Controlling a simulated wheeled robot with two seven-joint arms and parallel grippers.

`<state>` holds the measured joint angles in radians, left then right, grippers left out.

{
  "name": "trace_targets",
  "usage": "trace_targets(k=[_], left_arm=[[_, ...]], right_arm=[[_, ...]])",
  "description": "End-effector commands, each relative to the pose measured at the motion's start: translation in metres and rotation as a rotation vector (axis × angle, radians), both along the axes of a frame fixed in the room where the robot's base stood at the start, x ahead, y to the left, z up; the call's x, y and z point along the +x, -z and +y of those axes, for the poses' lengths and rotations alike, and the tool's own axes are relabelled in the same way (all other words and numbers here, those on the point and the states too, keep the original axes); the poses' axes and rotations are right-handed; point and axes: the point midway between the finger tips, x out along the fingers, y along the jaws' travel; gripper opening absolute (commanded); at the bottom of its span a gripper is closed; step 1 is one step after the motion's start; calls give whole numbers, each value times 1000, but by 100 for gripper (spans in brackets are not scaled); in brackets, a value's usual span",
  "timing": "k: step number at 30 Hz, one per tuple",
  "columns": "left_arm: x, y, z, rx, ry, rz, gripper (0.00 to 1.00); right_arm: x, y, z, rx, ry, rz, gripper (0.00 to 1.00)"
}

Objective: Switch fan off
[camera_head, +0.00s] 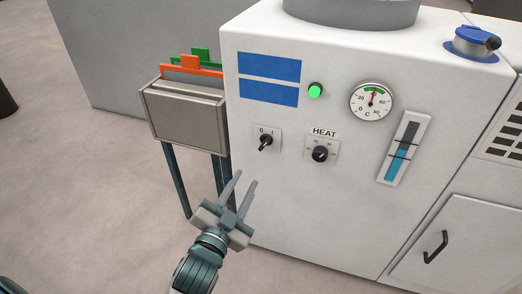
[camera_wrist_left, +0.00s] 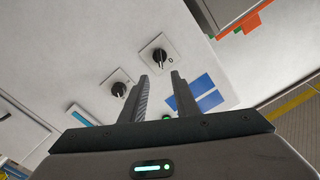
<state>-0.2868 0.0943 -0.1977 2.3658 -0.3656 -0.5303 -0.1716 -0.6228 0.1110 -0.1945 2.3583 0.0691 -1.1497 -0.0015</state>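A black rotary switch (camera_head: 265,142) on a small light plate marked 0 and 1 sits on the white machine's front. Its handle is slanted, from lower left to upper right. It also shows in the left wrist view (camera_wrist_left: 160,60). A green lamp (camera_head: 315,90) above it is lit. My left gripper (camera_head: 245,178) is open and empty, below and slightly left of the switch, apart from it. In the left wrist view, the switch lies just beyond the spread fingertips (camera_wrist_left: 161,76). My right gripper is not in view.
The HEAT knob (camera_head: 320,154) is right of the switch, with a round gauge (camera_head: 371,102) and a blue level indicator (camera_head: 400,152) further right. A grey document box (camera_head: 185,112) on legs stands left of the machine. The panel below the switch is clear.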

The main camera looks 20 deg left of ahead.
Motion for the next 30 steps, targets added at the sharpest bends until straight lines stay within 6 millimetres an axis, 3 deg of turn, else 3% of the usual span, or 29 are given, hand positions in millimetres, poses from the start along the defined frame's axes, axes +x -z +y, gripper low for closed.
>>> trace_targets(k=[18, 24, 30], left_arm=[[102, 0, -4, 0, 1, -1, 28], [126, 0, -4, 0, 0, 0, 28], [135, 0, -5, 0, 0, 0, 28]], right_arm=[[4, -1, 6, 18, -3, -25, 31], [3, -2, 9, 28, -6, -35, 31], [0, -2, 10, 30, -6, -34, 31]])
